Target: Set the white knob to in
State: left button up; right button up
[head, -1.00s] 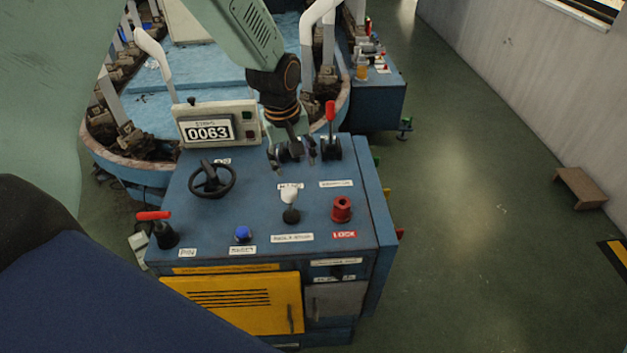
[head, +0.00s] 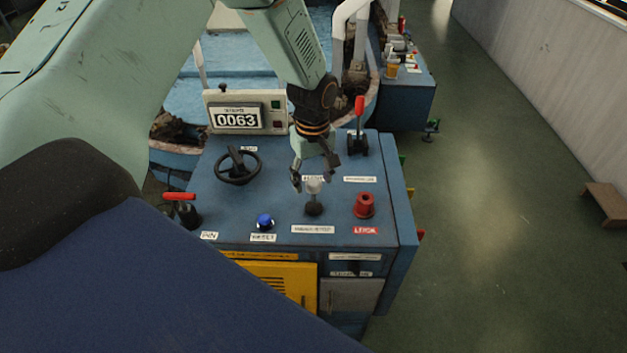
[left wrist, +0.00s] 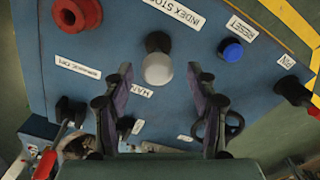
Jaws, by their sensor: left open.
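The white knob (head: 314,186) tops a short black-based lever on the blue console (head: 232,217). In the left wrist view the knob (left wrist: 157,68) lies between my fingertips, below its black base in the picture. I cannot tell how far the lever tilts. My left gripper (head: 315,173) is open, pointing down, with a finger on each side of the knob. Gaps show between the knob and both fingers in the left wrist view. An "INDEX STOP" label (left wrist: 172,12) is beside the base; a smaller label lies on the other side. My right gripper is out of view.
Close around are a red knob (head: 364,205), a blue button (head: 265,222), a black handwheel (head: 239,167) and a red-handled lever (head: 358,128). A red-topped pin handle (head: 182,205) is at the left. A counter box (head: 237,112) stands behind.

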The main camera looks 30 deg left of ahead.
pick_arm(q)
jog(key=shift+w+d+f, duration=0.15)
jog(key=shift+f, duration=0.45)
jog(key=shift+w+a+f, duration=0.1)
jog(key=shift+a+f, duration=0.1)
jog(key=shift+d+r, duration=0.15)
jog(key=shift+r, duration=0.05)
jog(key=c, duration=0.4)
jog(key=shift+f, duration=0.1)
jog(key=c, duration=0.5)
grip_shut()
